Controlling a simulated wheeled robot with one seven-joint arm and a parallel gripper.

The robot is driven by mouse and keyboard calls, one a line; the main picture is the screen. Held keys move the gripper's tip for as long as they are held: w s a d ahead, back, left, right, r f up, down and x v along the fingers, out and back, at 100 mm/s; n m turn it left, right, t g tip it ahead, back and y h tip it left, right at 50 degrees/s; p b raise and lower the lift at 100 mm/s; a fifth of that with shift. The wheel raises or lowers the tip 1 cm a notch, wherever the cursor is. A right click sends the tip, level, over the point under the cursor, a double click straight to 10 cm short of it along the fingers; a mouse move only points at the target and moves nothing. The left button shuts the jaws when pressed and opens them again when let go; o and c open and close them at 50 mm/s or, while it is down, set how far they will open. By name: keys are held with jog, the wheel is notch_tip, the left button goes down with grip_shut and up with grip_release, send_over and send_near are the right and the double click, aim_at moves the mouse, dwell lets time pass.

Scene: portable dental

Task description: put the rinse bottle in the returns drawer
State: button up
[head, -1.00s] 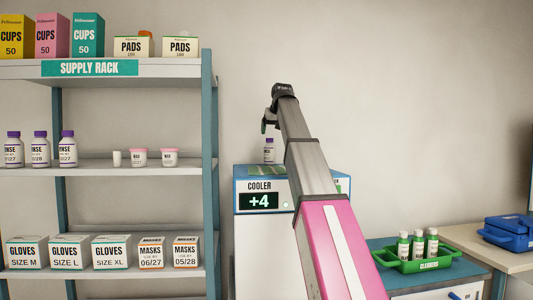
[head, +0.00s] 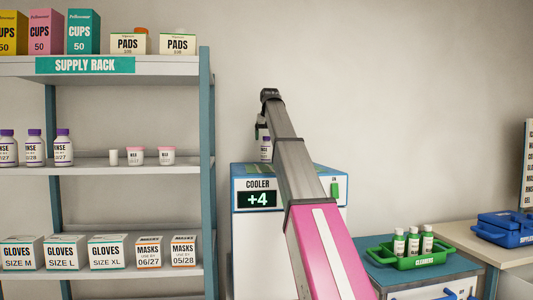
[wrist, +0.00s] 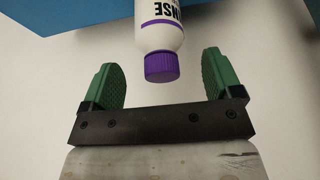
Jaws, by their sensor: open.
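A white rinse bottle (head: 266,150) with a purple cap stands on top of the cooler (head: 260,198), partly hidden by my arm. My gripper (head: 262,128) is just above it at the end of the arm. In the wrist view my gripper (wrist: 160,75) is open, with green fingers spread wide. The bottle's purple cap (wrist: 162,67) sits between the fingertips, with a gap on each side. No drawer labelled returns is readable; a cabinet front (head: 425,294) with a blue handle shows at the bottom right, partly cut off.
The supply rack (head: 120,165) at left holds similar rinse bottles (head: 34,148), cups, gloves and masks. A green tray (head: 425,262) of cleaner bottles stands on the cabinet at right. Blue cases (head: 505,228) lie on a table farther right. The wall behind the cooler is bare.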

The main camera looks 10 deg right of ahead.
aim_at(266, 142)
jog(key=x, duration=0.4)
jog(key=shift+w+a, duration=0.1)
jog(key=shift+w, duration=0.05)
jog(key=c, duration=1.2)
jog(key=shift+r, duration=0.15)
